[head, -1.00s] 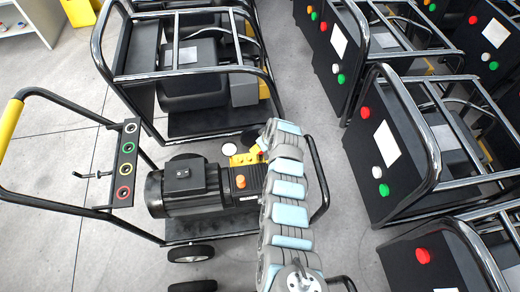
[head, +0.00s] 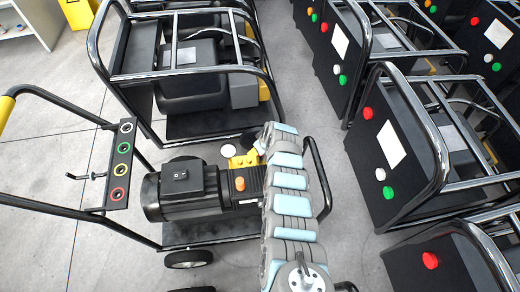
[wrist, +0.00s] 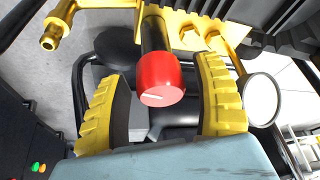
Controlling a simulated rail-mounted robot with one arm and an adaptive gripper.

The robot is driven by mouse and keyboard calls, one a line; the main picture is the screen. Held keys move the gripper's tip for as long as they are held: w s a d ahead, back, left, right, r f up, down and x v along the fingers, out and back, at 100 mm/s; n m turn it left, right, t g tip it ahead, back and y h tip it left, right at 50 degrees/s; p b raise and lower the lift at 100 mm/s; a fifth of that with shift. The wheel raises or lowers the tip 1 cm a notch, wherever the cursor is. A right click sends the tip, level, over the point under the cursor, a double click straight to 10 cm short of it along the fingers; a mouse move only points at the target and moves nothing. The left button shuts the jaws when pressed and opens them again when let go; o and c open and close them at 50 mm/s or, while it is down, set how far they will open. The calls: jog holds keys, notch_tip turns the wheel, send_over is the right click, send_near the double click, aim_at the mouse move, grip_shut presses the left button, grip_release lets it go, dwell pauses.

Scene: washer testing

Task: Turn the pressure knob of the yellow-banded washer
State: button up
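The washer with the yellow handle grip (head: 5,108) stands at the left centre of the head view, with a black motor (head: 181,188) and a yellow pump part (head: 243,161). Its red pressure knob (wrist: 162,80) shows in the wrist view on a black stem, with a white line on its face. My gripper (wrist: 158,66) is open, with one yellow-padded finger on each side of the knob. Gaps show between the knob and both fingers. In the head view my arm hides the knob and most of the gripper.
A brass fitting (wrist: 50,38) and a round white-faced gauge (wrist: 263,99) flank the knob. A second framed washer (head: 190,75) stands behind. More black washers with buttons (head: 395,160) line the right. Grey floor lies clear between.

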jog(key=c, duration=0.9)
jog(key=shift+c, duration=0.2)
jog(key=shift+s+f+n, duration=0.1)
jog(key=shift+f+n, duration=0.05)
jog(key=shift+n, duration=0.65)
jog(key=o, duration=1.2)
jog(key=shift+c, duration=0.2)
jog(key=shift+y, duration=0.3)
jog(key=shift+r, duration=0.2)
